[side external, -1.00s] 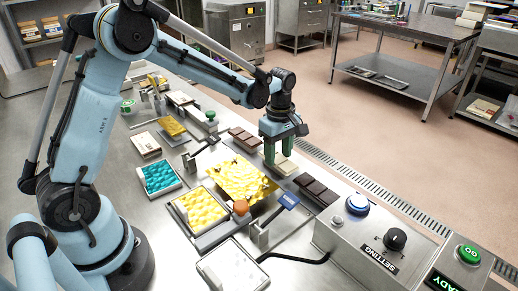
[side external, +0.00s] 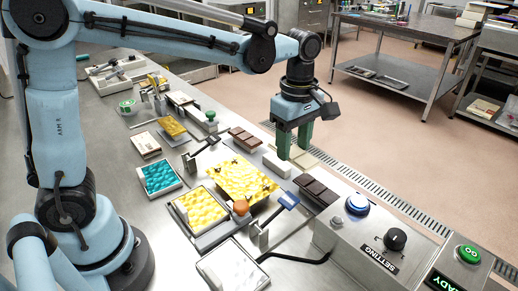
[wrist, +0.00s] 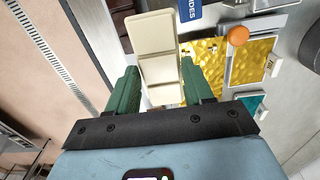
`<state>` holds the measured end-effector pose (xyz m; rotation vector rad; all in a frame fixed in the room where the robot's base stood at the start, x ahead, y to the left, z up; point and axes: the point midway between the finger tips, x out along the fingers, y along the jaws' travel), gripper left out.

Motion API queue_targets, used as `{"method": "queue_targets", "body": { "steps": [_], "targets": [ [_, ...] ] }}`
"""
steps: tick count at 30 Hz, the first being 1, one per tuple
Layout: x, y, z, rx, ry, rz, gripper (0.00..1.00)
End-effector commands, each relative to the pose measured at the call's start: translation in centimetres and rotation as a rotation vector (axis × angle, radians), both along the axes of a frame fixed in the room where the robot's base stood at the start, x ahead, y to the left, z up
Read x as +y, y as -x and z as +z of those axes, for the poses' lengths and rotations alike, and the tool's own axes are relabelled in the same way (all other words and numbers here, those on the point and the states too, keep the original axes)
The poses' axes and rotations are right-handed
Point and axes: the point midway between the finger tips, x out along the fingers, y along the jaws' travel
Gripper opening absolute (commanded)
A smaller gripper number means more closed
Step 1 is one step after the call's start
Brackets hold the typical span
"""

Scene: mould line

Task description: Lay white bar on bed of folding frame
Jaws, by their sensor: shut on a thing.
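My gripper (side external: 294,150) is shut on the white bar (side external: 277,165), near the table's far edge. In the wrist view, the segmented cream-white bar (wrist: 160,70) runs lengthwise between the green fingers of my gripper (wrist: 162,88). The fingers partly hide it in the side view, and I cannot tell its height above the table. An orange knob (side external: 240,207) and a blue tab (side external: 289,200) stand at the frame; no bar is on the foil.
A dark bar (side external: 316,190) lies right of my gripper, another (side external: 243,138) to its left. The control box (side external: 385,240) with a blue button stands at front right. A yellow mould (side external: 201,208), a teal mould (side external: 158,177) and a white tray (side external: 233,267) lie nearby.

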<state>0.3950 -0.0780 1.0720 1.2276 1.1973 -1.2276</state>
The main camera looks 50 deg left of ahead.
Motion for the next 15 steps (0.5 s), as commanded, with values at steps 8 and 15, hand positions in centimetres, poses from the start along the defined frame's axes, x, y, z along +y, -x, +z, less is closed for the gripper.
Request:
{"method": "queue_targets", "body": {
  "steps": [8,15],
  "targets": [
    [4.8,2.9,-1.0,-0.002,0.002,0.02,0.21],
    [9.2,6.2,-2.7,-0.004,0.003,0.026,0.21]
  ]
}}
